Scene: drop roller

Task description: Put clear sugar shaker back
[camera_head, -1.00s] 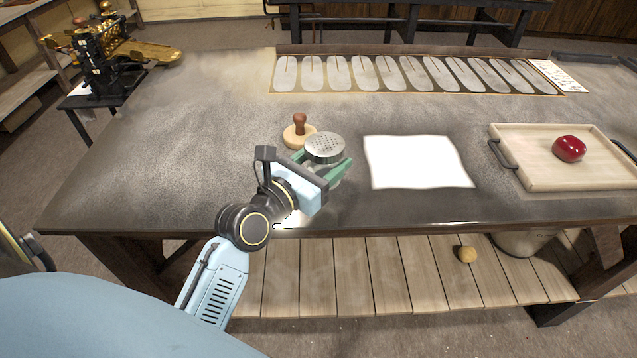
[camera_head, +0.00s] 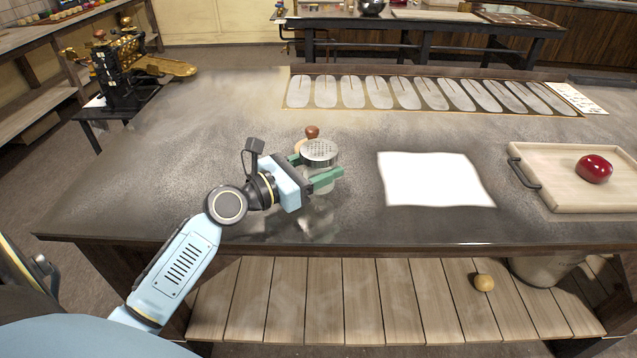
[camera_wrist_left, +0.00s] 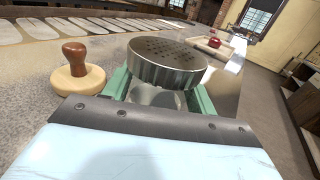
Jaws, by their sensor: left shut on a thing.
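The clear sugar shaker has a perforated metal lid (camera_head: 319,152) and a see-through body. My left gripper (camera_head: 322,172) is shut on it, with green fingers on either side just below the lid. The shaker is upright near the table's front edge. I cannot tell whether its base touches the table. In the left wrist view the shaker's lid (camera_wrist_left: 166,62) stands between the green fingers. The body is mostly hidden behind the gripper there. My right gripper is not in view.
A wooden stamp with a brown knob (camera_head: 312,132) stands just behind the shaker; it also shows in the left wrist view (camera_wrist_left: 76,75). A white sheet (camera_head: 434,180) lies to the right. A wooden tray (camera_head: 540,160) holds a red object (camera_head: 594,169). The left tabletop is clear.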

